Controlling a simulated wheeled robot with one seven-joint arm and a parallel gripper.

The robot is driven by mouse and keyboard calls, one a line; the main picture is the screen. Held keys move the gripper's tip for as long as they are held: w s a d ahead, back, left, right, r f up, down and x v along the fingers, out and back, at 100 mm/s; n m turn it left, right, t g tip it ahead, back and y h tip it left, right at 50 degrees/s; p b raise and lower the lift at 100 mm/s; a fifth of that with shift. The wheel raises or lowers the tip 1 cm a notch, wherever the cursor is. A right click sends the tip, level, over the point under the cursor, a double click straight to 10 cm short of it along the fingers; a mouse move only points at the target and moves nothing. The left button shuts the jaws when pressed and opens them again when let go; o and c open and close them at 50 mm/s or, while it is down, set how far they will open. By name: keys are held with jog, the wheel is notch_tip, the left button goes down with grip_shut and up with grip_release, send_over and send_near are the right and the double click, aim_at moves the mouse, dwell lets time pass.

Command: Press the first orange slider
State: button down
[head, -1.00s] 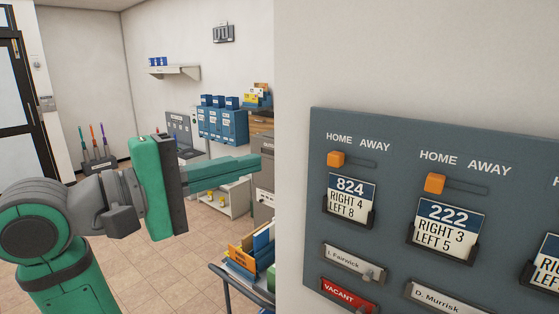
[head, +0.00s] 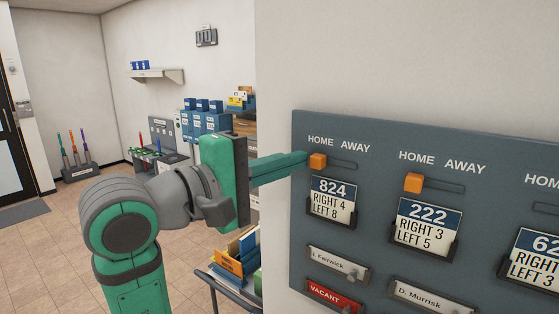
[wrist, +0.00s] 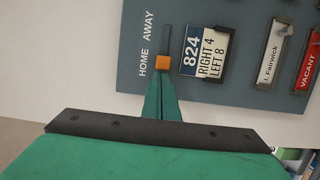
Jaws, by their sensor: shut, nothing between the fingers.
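The first orange slider (head: 318,161) sits at the left, HOME end of its slot, above the card marked 824 (head: 333,200). My gripper (head: 303,158) is shut and empty, its green fingertips at the left side of this slider, touching it or nearly so. In the wrist view the slider (wrist: 162,62) lies right at the tips of the shut fingers (wrist: 161,75), with its slot running on beyond it. A second orange slider (head: 413,183) sits at the HOME end above the card marked 222 (head: 429,228).
The grey-blue panel (head: 380,140) is fixed on a pale wall. Name plates (head: 337,264) and a red VACANT plate (head: 333,296) are below the cards. A cart with folders (head: 238,255) stands low behind my arm. The wall above the panel is bare.

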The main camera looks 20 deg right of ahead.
jog(key=shift+w, duration=0.1)
jog(key=shift+d, duration=0.1)
jog(key=s+d, duration=0.1)
jog(key=s, duration=0.1)
jog(key=s+d, duration=0.2)
jog(key=shift+s, duration=0.3)
jog(key=shift+d, duration=0.1)
jog(key=s+a, duration=0.1)
jog(key=a, duration=1.1)
